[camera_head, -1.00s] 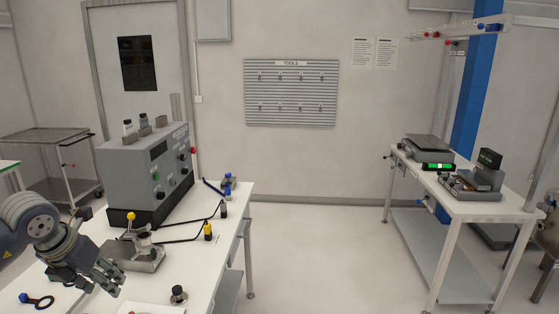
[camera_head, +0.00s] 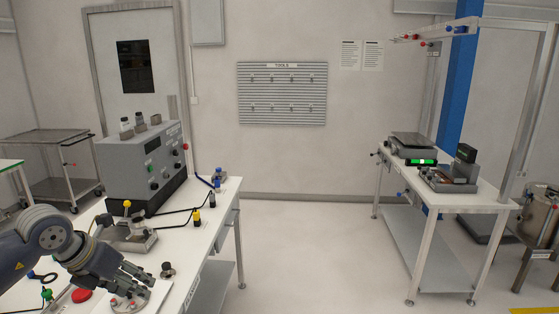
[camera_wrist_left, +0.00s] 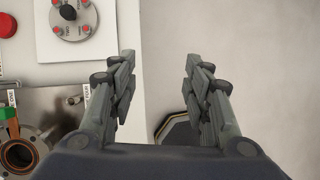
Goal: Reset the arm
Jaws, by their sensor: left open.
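My left arm comes in from the lower left of the head view over the white workbench (camera_head: 205,262). Its gripper (camera_head: 140,282) is at the bench's front part, close to a white panel with a round grey dial (camera_head: 124,304). In the left wrist view the two fingers of my left gripper (camera_wrist_left: 158,75) stand apart with nothing between them. The dial (camera_wrist_left: 75,14) lies up and left of the fingers there, apart from them. My right arm and gripper are not in view.
A grey control box (camera_head: 143,163) stands at the bench's back. A red button (camera_head: 81,296) and a small black knob (camera_head: 167,270) are near my gripper. A second table (camera_head: 405,185) with instruments stands at the right. The floor between is clear.

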